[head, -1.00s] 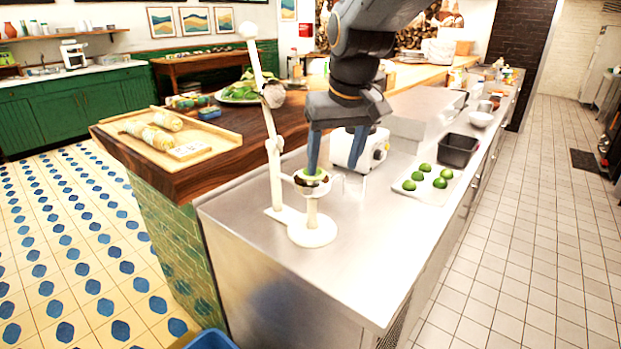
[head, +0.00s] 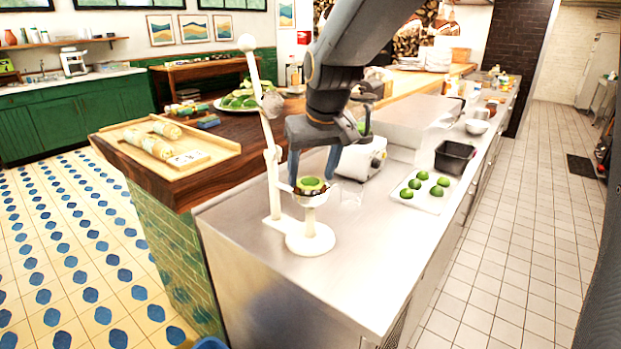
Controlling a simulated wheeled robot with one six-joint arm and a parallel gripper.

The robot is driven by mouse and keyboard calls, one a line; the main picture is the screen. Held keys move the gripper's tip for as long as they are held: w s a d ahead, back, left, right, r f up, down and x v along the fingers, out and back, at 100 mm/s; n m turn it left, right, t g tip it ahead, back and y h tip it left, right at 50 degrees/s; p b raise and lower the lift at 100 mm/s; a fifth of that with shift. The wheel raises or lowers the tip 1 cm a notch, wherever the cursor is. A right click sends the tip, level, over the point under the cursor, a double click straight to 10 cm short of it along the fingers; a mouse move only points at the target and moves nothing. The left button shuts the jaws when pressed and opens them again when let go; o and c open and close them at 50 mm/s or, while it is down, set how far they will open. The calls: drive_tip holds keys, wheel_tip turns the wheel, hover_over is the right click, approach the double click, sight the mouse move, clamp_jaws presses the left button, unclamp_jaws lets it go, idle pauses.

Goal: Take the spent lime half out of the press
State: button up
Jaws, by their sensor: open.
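The press (head: 311,238) is a cream-white stand on the steel counter, with its long lever arm (head: 268,130) raised and tilted back to the left. The spent lime half (head: 311,185) sits in the cup at the top of the press, its green face up. My gripper (head: 312,176) is open, with its fingers pointing down. One finger is at the left of the lime half and the other is at its right. I cannot tell whether the fingers touch the lime.
A white tray of several lime halves (head: 425,186) and a black bin (head: 454,157) stand to the right on the counter. A grey-white appliance (head: 362,160) stands close behind the press. A wooden board with wrapped rolls (head: 222,152) lies at the left. The front counter is clear.

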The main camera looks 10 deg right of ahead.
drive_tip(key=c, duration=0.8)
drive_tip(key=shift+r, duration=0.15)
